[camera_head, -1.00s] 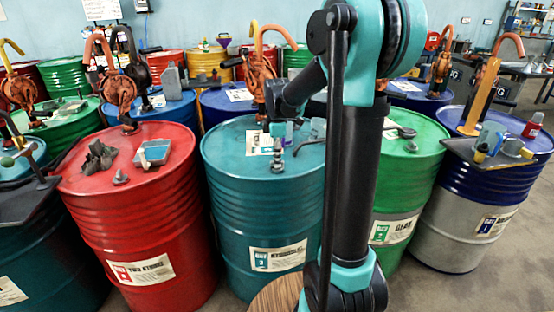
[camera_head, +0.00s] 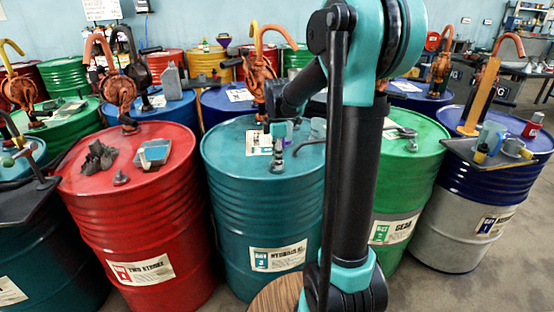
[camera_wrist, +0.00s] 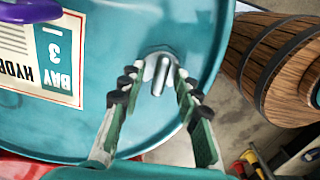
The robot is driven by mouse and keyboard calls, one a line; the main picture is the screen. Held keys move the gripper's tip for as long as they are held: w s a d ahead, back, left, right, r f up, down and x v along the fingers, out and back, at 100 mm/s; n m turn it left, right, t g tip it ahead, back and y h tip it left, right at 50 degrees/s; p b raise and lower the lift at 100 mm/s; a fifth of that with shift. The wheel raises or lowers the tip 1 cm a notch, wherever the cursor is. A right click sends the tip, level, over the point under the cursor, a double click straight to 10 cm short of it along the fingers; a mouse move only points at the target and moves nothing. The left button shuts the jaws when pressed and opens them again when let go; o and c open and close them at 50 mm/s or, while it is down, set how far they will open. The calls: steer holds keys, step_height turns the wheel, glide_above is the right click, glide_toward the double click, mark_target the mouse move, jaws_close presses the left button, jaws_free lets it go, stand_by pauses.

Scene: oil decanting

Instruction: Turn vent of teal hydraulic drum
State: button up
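The teal hydraulic drum (camera_head: 262,205) stands upright in the middle of the head view, with a "BAY 3" label on its top. Its vent (camera_wrist: 160,74) is a small grey metal fitting with a raised bar, near the rim of the lid. In the wrist view my gripper (camera_wrist: 157,80) is open, with a finger on each side of the vent and the tips close to it. I cannot tell whether either finger touches it. In the head view my gripper (camera_head: 279,135) is small and partly hidden above the vent.
A red drum (camera_head: 130,215) stands to the left and a green drum (camera_head: 398,215) to the right. A wooden barrel (camera_wrist: 270,60) stands on the floor beside the teal drum. An orange pump (camera_head: 262,75) rises behind my gripper. A purple object (camera_wrist: 30,10) lies at the wrist view's corner.

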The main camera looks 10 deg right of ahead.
step_height(320, 180, up, 12)
stand_by(0.7)
steer(key=s+d+f+m+t, duration=0.2)
steer(key=s+f+m, duration=0.7)
steer(key=s+f, duration=0.2)
steer(key=s+d+f+m+t, duration=0.2)
steer(key=s+f+m, duration=0.7)
steer(key=s+f, duration=0.2)
steer(key=shift+s, duration=0.3)
